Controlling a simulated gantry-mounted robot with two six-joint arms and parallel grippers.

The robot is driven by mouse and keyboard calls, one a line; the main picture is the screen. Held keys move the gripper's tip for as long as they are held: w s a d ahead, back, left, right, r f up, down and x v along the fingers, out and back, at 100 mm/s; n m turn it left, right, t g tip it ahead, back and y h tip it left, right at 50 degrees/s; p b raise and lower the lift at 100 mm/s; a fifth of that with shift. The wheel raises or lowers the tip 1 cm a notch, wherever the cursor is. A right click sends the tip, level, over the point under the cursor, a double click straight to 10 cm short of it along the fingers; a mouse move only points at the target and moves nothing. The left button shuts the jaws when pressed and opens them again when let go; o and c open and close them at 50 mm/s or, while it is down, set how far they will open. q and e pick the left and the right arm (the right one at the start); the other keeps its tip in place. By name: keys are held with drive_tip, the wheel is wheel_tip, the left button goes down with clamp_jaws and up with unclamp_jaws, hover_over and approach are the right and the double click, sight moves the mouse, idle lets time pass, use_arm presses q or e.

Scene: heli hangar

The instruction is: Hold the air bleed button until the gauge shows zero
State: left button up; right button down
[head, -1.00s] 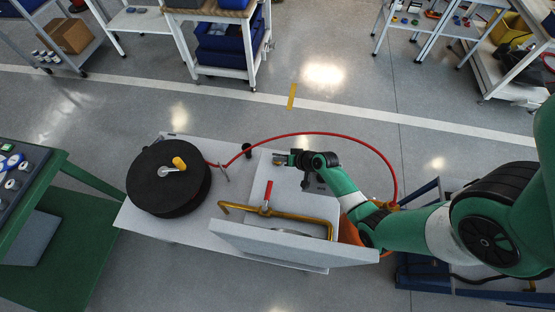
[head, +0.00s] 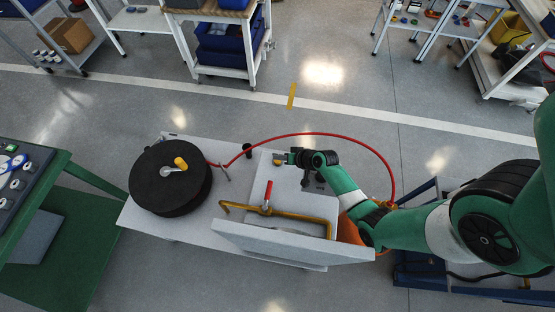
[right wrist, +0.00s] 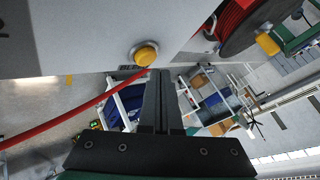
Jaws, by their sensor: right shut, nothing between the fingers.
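The air bleed button is a yellow round cap (right wrist: 146,55) in a pale metal collar on a light grey panel face, upper middle of the right wrist view. My right gripper (right wrist: 159,74) is shut and empty, its dark fingertips just below and right of the button. I cannot tell whether they touch it. In the head view my right gripper (head: 288,158) is over the far part of the white bench. No gauge that I can tie to this button is readable. My left gripper is not in view.
A black hose reel (head: 150,190) stands on the left of the white bench (head: 140,222). A red hose (head: 310,134) arcs behind my right gripper. A red-handled valve (head: 268,195) on a yellow pipe is nearer. A green console (head: 25,185) with dials stands left.

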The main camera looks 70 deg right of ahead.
sight(280, 163)
drive_tip(key=shift+r+p, duration=2.35)
drive_tip(key=shift+r, duration=0.2)
drive_tip(key=shift+f, duration=0.1)
